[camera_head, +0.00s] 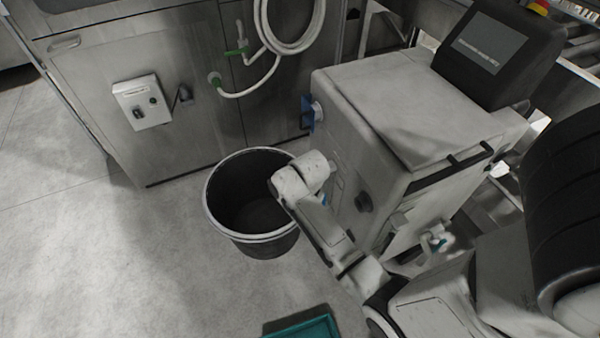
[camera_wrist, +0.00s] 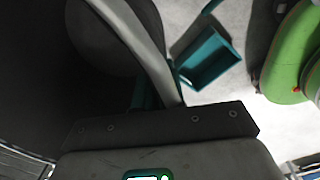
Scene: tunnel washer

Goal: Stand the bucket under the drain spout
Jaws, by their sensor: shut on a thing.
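The bucket (camera_head: 225,224) is dark with a pale rim and sits upright at the centre of the head view; I cannot tell whether its base touches the floor. In the wrist view its pale rim (camera_wrist: 128,22) runs between the teal fingers of my gripper (camera_wrist: 158,97), which is shut on the rim. In the head view my arm hides the fingers at the bucket's right side.
The pale boxy machine (camera_head: 410,105) stands close right of the bucket. A steel panel (camera_head: 185,60) with a control box (camera_head: 142,103) and white hose (camera_head: 262,50) stands behind. A teal tray (camera_head: 303,327) lies on the floor in front. The floor to the left is clear.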

